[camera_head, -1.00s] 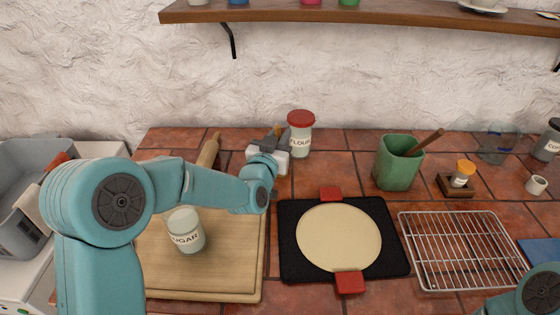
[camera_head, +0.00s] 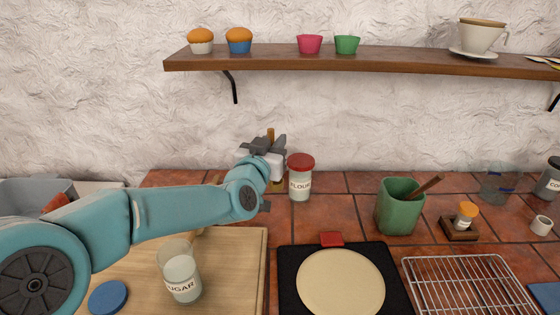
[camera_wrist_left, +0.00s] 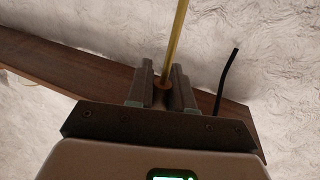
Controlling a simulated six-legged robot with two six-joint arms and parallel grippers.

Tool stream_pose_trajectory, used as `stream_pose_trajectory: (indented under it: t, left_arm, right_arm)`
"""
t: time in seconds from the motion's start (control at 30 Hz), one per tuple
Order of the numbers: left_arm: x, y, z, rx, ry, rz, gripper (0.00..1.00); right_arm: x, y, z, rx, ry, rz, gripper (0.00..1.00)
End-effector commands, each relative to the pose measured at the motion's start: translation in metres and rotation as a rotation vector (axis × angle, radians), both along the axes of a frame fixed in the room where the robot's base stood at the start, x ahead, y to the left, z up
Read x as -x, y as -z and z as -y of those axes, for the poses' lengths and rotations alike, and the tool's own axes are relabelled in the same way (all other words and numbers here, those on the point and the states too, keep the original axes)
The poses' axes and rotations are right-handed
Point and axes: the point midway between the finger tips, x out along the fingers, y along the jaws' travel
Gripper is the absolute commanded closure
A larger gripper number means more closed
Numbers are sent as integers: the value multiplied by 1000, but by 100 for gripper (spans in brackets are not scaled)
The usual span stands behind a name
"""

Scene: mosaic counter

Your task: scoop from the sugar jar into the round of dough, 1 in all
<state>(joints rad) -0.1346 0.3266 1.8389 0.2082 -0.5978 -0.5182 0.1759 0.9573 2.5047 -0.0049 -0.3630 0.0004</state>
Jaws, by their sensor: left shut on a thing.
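The sugar jar (camera_head: 182,284) is clear glass with a "SUGAR" label. It stands open on the wooden board, with white contents. The round of dough (camera_head: 340,284) lies flat and pale on a black mat (camera_head: 292,270), cut off by the lower edge. My left gripper (camera_head: 268,145) is raised behind the board, near the flour jar and away from the sugar jar. In the left wrist view its fingers (camera_wrist_left: 162,88) are shut on a thin brass-coloured tool (camera_wrist_left: 175,45), probably the scoop. The tool's working end is not clearly visible. My right gripper is out of view.
A blue lid (camera_head: 108,297) lies on the board (camera_head: 235,265) left of the sugar jar. A red-lidded flour jar (camera_head: 300,184) stands close right of my gripper. A green crock (camera_head: 398,208), a wire rack (camera_head: 465,285) and a shelf (camera_head: 400,66) are also around.

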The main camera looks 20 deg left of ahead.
Motion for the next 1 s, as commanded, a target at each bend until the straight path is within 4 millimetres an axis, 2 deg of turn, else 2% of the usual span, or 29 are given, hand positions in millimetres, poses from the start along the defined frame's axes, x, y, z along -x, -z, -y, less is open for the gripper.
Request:
stream_pose_trajectory:
  t: [0.17,0.3,0.5,0.6,0.7,0.8,1.0]
  left_arm:
    - [55,-42,-42,8,-5,14,100]
    - [114,-66,-70,9,-3,14,100]
    - [198,-81,-95,4,-2,10,100]
    - [229,-81,-101,0,-3,8,100]
    - [248,-80,-103,-3,-3,5,100]
    - [258,-80,-105,-4,-2,4,100]
    - [261,-73,-105,-4,-2,2,100]
  right_arm:
    - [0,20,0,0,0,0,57]
    - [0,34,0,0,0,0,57]
    - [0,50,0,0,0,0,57]
    - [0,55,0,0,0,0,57]
    - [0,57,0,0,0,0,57]
    - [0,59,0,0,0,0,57]
    - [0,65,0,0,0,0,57]
